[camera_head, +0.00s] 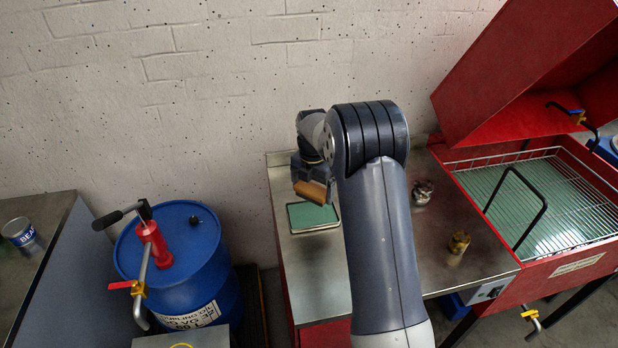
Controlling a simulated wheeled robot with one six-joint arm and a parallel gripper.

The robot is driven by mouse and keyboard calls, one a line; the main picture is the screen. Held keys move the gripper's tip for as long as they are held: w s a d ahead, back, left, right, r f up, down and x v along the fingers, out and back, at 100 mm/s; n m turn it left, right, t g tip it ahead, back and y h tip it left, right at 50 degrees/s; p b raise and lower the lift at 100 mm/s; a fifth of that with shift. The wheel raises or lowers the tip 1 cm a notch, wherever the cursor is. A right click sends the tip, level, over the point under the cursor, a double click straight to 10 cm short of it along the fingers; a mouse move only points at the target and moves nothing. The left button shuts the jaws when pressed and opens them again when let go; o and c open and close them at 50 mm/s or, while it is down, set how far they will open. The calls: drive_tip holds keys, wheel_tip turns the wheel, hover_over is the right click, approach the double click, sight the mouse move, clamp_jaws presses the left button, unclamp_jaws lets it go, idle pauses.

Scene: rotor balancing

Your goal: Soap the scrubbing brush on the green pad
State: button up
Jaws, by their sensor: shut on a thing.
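My gripper (308,176) is shut on the scrubbing brush (311,192), a brown wooden block that shows below the jaws. Its bristles are too small or hidden to make out. The green pad (306,217) lies in a shallow light-rimmed tray on the metal bench, just below the brush in the picture. The brush overlaps the pad's upper edge in this view. I cannot tell whether it touches the pad. My arm hides the bench to the right of the pad.
A metal part (422,193) and a brass part (459,242) stand on the metal bench (320,270). An open red parts washer (535,255) with a wire basket is at the right. A blue drum (190,260) with a red pump stands left of the bench. The white wall is behind.

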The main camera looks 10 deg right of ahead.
sight(312, 213)
drive_tip(key=shift+f+b, duration=1.9)
drive_tip(key=shift+f, duration=1.1)
drive_tip(key=shift+f+b, duration=0.35)
drive_tip(key=shift+f, duration=0.2)
drive_tip(key=shift+r, duration=0.15)
drive_tip(key=shift+r+p, duration=2.25)
drive_tip(key=shift+r, duration=1.2)
